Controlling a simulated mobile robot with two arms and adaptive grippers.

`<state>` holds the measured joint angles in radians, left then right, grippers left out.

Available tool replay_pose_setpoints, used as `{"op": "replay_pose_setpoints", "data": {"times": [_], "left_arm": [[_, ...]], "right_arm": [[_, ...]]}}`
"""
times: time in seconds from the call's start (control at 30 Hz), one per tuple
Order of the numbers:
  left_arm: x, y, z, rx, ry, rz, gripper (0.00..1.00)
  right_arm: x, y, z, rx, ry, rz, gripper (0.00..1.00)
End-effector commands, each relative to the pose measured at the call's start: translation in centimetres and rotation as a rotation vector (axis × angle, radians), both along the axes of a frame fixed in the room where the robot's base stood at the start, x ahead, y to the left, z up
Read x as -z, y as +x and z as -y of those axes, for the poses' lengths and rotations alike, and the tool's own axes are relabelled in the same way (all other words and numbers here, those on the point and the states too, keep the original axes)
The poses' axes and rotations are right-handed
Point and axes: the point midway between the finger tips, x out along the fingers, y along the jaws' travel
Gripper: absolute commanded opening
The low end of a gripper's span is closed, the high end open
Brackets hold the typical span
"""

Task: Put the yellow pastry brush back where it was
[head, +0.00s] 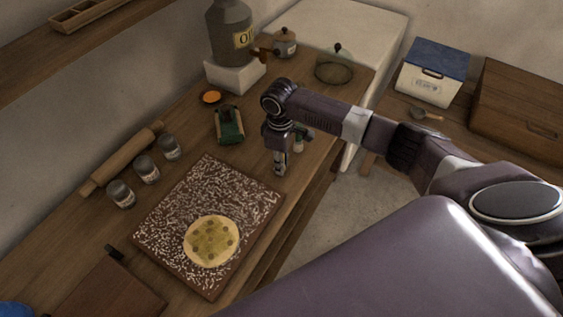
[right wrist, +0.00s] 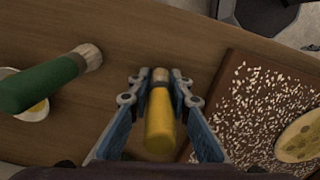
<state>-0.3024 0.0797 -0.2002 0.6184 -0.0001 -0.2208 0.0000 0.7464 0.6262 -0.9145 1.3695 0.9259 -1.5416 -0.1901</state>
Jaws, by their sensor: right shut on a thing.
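My right gripper (head: 281,168) points down over the wooden counter (head: 312,170), just off the upper right corner of the speckled board (head: 160,215). In the right wrist view its blue fingers (right wrist: 160,82) are shut on the yellow pastry brush (right wrist: 160,125). The brush's yellow handle comes toward the camera and its darker end lies between the fingertips. I cannot tell whether that end touches the counter. In the head view the brush is largely hidden by the gripper. My left gripper is not in view.
A green-handled item with a pale end (right wrist: 50,82) is beside the gripper, near a small white dish (right wrist: 35,110). Dough (head: 211,241) lies on the board. Several jars (head: 146,169), a rolling pin (head: 122,158), a green object (head: 229,125) and an oil can (head: 229,38) stand farther left and back.

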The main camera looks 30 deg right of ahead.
Motion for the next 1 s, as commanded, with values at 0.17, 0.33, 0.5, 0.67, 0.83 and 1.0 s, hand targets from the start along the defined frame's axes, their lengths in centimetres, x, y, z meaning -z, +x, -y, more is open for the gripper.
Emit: {"op": "replay_pose_setpoints", "data": {"times": [0.17,0.33,0.5,0.67,0.83,1.0], "left_arm": [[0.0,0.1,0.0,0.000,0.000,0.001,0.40],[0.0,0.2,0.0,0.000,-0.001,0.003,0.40],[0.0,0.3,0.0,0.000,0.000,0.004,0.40],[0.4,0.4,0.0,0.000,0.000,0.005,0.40],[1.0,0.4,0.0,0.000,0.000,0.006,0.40],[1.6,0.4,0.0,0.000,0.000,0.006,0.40]], "right_arm": [[0.0,0.0,0.0,0.000,0.000,0.000,0.36],[0.0,0.0,0.0,0.000,0.000,0.000,0.36],[-0.4,0.0,0.0,0.000,0.000,0.001,0.36],[-2.4,0.2,-0.1,-0.001,0.001,0.004,0.36],[-6.1,0.3,-0.1,0.000,0.000,0.005,0.36],[-9.5,0.3,-0.1,0.000,0.001,0.004,0.36]]}}
